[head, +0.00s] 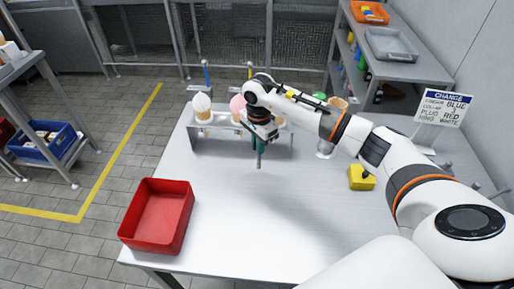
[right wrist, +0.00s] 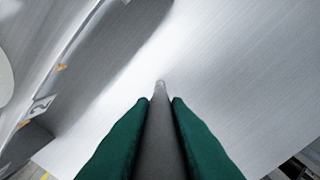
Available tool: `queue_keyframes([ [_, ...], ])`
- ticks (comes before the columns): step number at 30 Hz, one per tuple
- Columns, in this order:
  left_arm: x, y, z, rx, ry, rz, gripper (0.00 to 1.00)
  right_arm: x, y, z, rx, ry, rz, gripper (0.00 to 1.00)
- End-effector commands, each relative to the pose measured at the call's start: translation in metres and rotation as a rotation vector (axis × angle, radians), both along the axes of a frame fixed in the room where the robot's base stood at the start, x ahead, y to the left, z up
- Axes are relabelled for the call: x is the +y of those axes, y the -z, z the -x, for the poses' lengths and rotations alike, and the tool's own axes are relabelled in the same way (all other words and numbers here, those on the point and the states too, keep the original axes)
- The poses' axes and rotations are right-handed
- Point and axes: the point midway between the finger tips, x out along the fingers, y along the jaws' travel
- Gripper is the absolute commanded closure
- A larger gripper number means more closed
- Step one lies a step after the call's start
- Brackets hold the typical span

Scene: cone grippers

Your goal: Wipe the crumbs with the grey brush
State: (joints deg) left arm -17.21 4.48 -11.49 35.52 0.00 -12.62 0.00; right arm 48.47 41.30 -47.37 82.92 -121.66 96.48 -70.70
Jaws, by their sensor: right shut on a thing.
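My right gripper (head: 260,146) is over the back middle of the white table, pointing down in front of the cone rack. Its green fingers are shut on a thin grey thing, which I take to be the grey brush (right wrist: 160,135). In the right wrist view it runs between the fingers and ends in a small pale tip. Its lower end shows just below the fingers in the head view (head: 259,163). I cannot tell whether the tip touches the table. I can make out no crumbs on the table. My left gripper is not in view.
The rack (head: 193,136) at the back holds cones with white and pink scoops. A red tray (head: 157,225) stands at the front left. A yellow block (head: 361,177) lies on the right, near a sign (head: 443,108). The middle of the table is clear.

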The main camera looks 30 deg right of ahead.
Motion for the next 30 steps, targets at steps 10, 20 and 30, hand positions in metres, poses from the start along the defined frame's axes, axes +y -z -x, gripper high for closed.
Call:
queue_keyframes([
  [10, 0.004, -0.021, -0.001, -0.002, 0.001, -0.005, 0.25, -0.003, -0.034, 0.002, 0.002, 0.008, 0.000, 1.00],
  [20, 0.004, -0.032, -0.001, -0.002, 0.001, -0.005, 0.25, -0.006, -0.055, 0.003, 0.003, 0.016, 0.000, 1.00],
  [30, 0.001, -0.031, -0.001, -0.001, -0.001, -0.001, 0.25, -0.006, -0.055, 0.003, 0.002, 0.016, 0.000, 1.00],
])
